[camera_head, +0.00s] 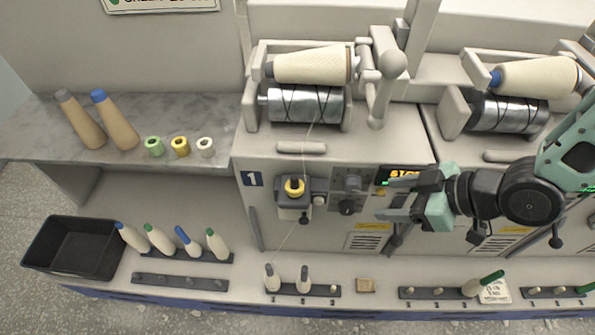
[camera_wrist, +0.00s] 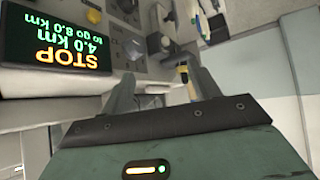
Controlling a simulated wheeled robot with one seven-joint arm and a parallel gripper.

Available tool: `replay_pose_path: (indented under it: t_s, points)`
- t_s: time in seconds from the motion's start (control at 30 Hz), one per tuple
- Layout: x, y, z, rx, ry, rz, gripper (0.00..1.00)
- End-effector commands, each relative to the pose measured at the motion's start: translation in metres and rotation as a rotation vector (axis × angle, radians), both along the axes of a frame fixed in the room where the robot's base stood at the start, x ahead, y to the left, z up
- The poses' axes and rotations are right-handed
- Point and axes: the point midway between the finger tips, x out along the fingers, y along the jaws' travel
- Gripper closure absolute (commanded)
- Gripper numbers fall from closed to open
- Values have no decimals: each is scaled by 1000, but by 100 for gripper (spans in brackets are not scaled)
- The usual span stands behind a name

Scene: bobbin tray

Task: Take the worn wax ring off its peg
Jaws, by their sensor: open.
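A yellow wax ring (camera_head: 294,187) sits on a dark peg on the small unit at the front of machine position 1, in the head view. The peg's tip shows through the ring. My gripper (camera_head: 388,197) is open and empty, to the right of the ring and apart from it, in front of the control panel. In the wrist view my gripper's two fingers (camera_wrist: 163,88) stand spread. A small yellow patch (camera_wrist: 183,74) shows beyond them near the right finger; it may be the ring, but it is too small to be sure.
Green (camera_head: 154,146), yellow (camera_head: 180,146) and white (camera_head: 205,146) rings stand on the grey shelf beside two tall cones. A black bin (camera_head: 72,252) is at lower left. A thread (camera_head: 296,222) runs near the peg. A lit STOP display (camera_wrist: 60,50) is close to my gripper.

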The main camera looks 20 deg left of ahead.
Motion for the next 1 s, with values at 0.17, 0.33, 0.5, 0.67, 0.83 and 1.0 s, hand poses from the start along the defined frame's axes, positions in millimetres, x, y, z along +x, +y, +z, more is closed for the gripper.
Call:
replay_pose_path:
  t_s: [0.17,0.33,0.5,0.67,0.83,1.0]
  points:
    - [-15,13,20,246,-21,60,39]
    - [-20,20,27,351,-36,74,39]
    - [-17,41,14,363,-42,80,39]
    - [-13,47,11,362,-42,77,39]
    - [-12,54,8,362,-41,77,39]
    - [-13,61,5,360,-41,77,39]
